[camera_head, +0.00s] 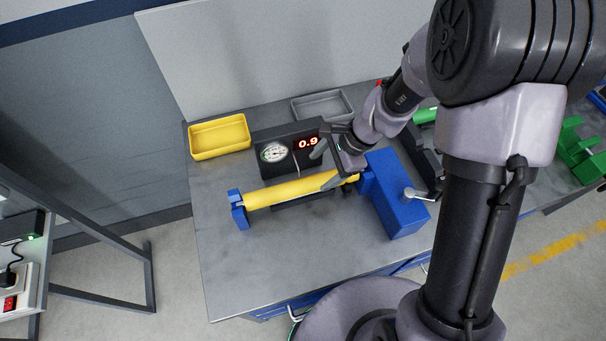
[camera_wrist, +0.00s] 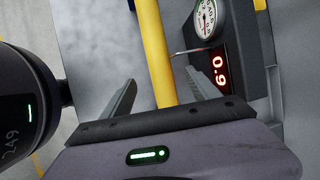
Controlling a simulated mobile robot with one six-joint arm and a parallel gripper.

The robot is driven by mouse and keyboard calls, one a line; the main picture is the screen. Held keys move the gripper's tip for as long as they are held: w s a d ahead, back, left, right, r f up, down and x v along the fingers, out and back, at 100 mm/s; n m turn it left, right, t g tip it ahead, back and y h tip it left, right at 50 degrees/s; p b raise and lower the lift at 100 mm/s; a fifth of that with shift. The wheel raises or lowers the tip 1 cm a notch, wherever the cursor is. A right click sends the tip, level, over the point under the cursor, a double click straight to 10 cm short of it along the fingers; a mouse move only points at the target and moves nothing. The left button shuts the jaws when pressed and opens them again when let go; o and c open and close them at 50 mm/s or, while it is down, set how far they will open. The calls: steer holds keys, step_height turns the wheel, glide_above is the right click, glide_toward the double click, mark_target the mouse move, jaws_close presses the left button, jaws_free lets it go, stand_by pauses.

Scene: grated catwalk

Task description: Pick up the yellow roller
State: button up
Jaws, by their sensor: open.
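The yellow roller (camera_head: 290,190) lies across a blue fixture on the grey workbench. Its left end rests at a small blue support (camera_head: 238,209) and its right end meets a larger blue block (camera_head: 398,203) with a lever. My gripper (camera_head: 335,170) is over the roller's right part, its fingers open. In the wrist view the roller (camera_wrist: 156,55) runs between the two spread fingers (camera_wrist: 162,97) with a gap on the left side. I cannot tell how deep the roller sits between them. The roller's far right end is partly hidden by my gripper.
A black gauge box (camera_head: 285,148) with a dial and a red "0.9" display stands close behind the roller. A yellow tray (camera_head: 220,137) and a grey tray (camera_head: 322,106) sit at the back. Green parts (camera_head: 578,150) are at the right. The bench's front left is clear.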

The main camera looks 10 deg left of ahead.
mark_target(306, 183)
steer(key=b+x, duration=0.1)
steer(key=x, duration=0.3)
steer(key=shift+a+f, duration=0.2)
steer(key=b+x, duration=0.1)
steer(key=x, duration=0.5)
steer(key=shift+s+b, duration=0.15)
steer(key=shift+b, duration=0.25)
steer(key=shift+r, duration=0.15)
steer(key=shift+c, duration=1.1)
jaws_close()
